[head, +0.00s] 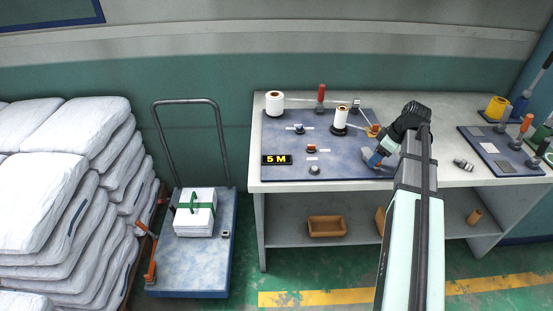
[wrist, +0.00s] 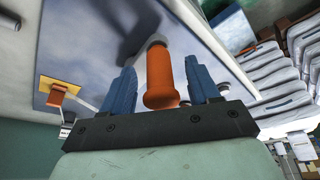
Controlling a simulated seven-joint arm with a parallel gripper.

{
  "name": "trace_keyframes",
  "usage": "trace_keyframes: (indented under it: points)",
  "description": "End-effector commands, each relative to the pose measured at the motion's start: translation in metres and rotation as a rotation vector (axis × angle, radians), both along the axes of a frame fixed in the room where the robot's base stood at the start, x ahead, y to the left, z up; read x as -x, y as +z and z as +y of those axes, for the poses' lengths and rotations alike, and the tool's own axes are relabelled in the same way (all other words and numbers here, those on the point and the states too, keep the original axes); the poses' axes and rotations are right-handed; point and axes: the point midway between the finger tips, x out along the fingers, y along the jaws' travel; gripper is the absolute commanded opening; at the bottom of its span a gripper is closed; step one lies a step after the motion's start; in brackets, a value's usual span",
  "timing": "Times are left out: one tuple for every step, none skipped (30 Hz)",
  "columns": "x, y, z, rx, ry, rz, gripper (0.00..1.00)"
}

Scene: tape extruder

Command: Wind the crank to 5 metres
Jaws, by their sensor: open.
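The blue-grey extruder panel (head: 335,150) lies on the bench, with a black display (head: 277,159) reading "5 M" in yellow. An orange crank handle (wrist: 160,82) stands between the two blue fingers of my gripper (wrist: 160,72) in the wrist view. The fingers are open, with a visible gap on each side of the handle. In the head view my gripper (head: 375,158) is at the panel's right front corner and hides most of the crank. White rolls (head: 275,105) and (head: 341,119) stand on the panel, with tape running from them.
A red-handled lever (head: 320,94) and several small knobs stand on the panel. An orange piece on a yellow plate (wrist: 56,95) lies near the crank. A cart (head: 190,265) stands left of the bench.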

Motion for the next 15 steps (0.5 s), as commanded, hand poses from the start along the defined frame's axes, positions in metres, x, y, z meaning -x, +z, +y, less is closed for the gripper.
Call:
trace_keyframes:
  points:
    - [0.000,0.002,0.000,0.001,0.000,-0.001,0.61]
    - [0.000,0.003,0.000,0.001,0.000,-0.001,0.61]
    - [0.000,0.005,0.000,0.001,0.000,-0.001,0.61]
    - [0.000,0.006,0.000,0.001,0.000,-0.001,0.61]
    - [0.000,0.007,0.000,0.001,0.000,-0.001,0.61]
    - [0.000,0.009,0.000,0.001,0.000,-0.001,0.61]
    - [0.000,0.010,0.000,0.000,0.000,0.000,0.61]
    - [0.000,0.011,0.000,0.001,0.000,0.001,0.61]
    - [0.000,0.013,0.000,0.001,0.000,0.001,0.61]
    - [0.000,0.014,0.000,0.000,0.000,0.001,0.61]
    - [0.000,0.015,0.000,0.000,0.000,0.001,0.61]
    - [0.000,0.017,0.000,0.000,0.000,0.001,0.61]
    - [0.000,0.018,0.000,0.000,0.000,0.001,0.61]
    - [0.000,0.019,0.000,0.001,0.000,0.001,0.61]
    - [0.000,0.021,0.000,0.001,0.000,0.001,0.61]
